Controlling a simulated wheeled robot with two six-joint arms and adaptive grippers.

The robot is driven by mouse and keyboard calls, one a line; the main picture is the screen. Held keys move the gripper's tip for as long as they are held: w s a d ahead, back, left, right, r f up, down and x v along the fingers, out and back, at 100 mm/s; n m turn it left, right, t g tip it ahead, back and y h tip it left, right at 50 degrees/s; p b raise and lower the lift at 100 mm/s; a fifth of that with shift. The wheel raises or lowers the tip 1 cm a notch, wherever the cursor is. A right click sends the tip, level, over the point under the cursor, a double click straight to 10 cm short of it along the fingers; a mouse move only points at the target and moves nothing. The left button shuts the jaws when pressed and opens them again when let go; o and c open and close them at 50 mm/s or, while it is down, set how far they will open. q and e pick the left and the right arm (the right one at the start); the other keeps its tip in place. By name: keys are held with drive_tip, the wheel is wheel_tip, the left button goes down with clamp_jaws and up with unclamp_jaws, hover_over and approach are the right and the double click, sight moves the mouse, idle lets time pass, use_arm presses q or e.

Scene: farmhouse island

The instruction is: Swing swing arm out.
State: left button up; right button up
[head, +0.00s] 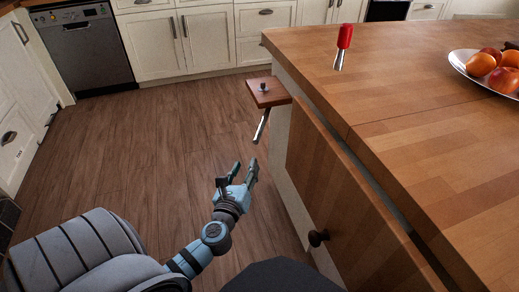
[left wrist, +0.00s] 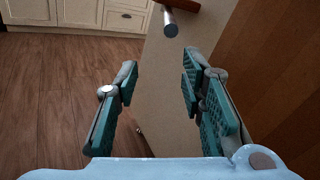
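The swing arm shows as a small wooden block (head: 268,92) with a metal pin on top and a metal rod (head: 261,127) slanting down below it, at the island's far left corner. In the left wrist view the rod's round end (left wrist: 170,25) shows at the top, beyond the fingers. My left gripper (head: 243,172) is open and empty, below and nearer than the rod, apart from it. Its spread fingers also show in the left wrist view (left wrist: 158,95), with the pale island side between them. My right gripper is not in view.
A wooden leaf (head: 335,200) with a dark knob (head: 318,238) hangs along the island's side, right of my left gripper. On the island top (head: 430,125) are a red-handled tool (head: 343,45) and a fruit bowl (head: 476,75). The floor (head: 130,150) to the left is clear.

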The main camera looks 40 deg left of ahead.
sight(260, 131)
use_arm(q)
drive_tip(key=shift+m+t, duration=0.3)
drive_tip(key=shift+m, duration=0.3)
drive_tip(key=x, duration=0.3)
drive_tip(key=r+x, duration=0.1)
drive_tip(key=x, duration=0.3)
drive_tip(key=r+b+x, duration=0.1)
drive_tip(key=x, duration=0.3)
drive_tip(key=shift+w+d, duration=0.15)
drive_tip(key=shift+w, duration=0.2)
drive_tip(key=b+x, duration=0.1)
drive_tip(key=x, duration=0.3)
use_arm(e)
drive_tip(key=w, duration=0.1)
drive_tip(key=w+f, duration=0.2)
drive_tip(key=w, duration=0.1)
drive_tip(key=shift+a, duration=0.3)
use_arm(q)
drive_tip(key=shift+c, duration=0.5)
clamp_jaws()
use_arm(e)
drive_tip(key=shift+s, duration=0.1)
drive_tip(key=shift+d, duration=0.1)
